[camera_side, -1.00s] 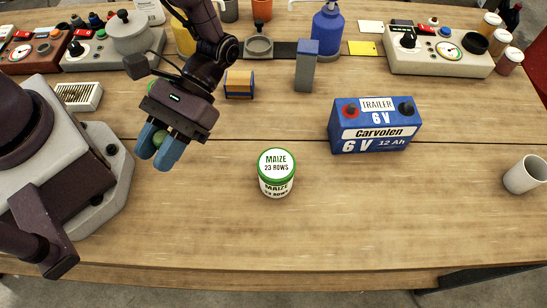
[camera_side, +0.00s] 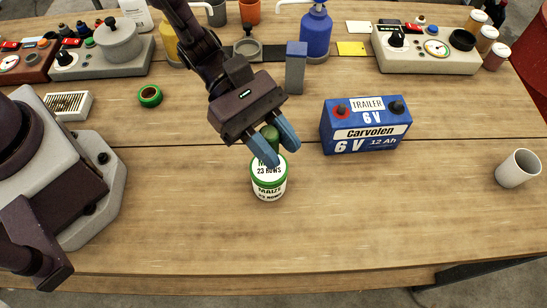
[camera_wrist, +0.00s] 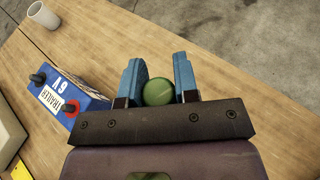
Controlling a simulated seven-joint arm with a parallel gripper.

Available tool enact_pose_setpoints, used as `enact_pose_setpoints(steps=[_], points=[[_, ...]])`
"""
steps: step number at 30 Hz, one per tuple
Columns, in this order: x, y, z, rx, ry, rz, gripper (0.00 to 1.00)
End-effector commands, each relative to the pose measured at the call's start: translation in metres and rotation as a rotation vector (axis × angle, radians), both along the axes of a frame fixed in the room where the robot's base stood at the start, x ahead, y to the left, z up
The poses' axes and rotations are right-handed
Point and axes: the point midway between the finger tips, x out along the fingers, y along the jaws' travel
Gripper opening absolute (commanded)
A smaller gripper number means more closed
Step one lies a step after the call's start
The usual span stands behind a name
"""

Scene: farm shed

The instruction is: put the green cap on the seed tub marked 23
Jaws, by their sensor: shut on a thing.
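The seed tub (camera_side: 269,190) is a small white pot with a green rim, marked "MAIZE 23 ROWS", standing upright near the middle of the bench. My gripper (camera_side: 280,153) is tilted over its back edge, with its blue fingers shut on the green cap (camera_side: 269,135). In the wrist view the green cap (camera_wrist: 158,92) shows as a round green thing between the two fingers (camera_wrist: 158,62). The fingers overlap the tub's top in the side view, and I cannot tell whether the cap touches it. The tub is hidden in the wrist view.
A blue battery (camera_side: 365,128) marked "TRAILER 6 V" stands close to the right of my gripper. A grey-blue block (camera_side: 295,70) stands behind. A green ring (camera_side: 150,96) lies back left. A white mug (camera_side: 518,168) is far right. The front of the bench is clear.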

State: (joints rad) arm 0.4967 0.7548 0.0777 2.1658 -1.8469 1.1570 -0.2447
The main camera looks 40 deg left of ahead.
Motion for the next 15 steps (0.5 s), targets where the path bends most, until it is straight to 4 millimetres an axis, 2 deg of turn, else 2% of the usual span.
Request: enact_pose_setpoints(steps=[9,15], points=[[-0.001,0.000,-0.038,0.000,0.002,-0.002,0.06],[0.000,0.000,-0.048,-0.001,-0.003,-0.002,0.06]])
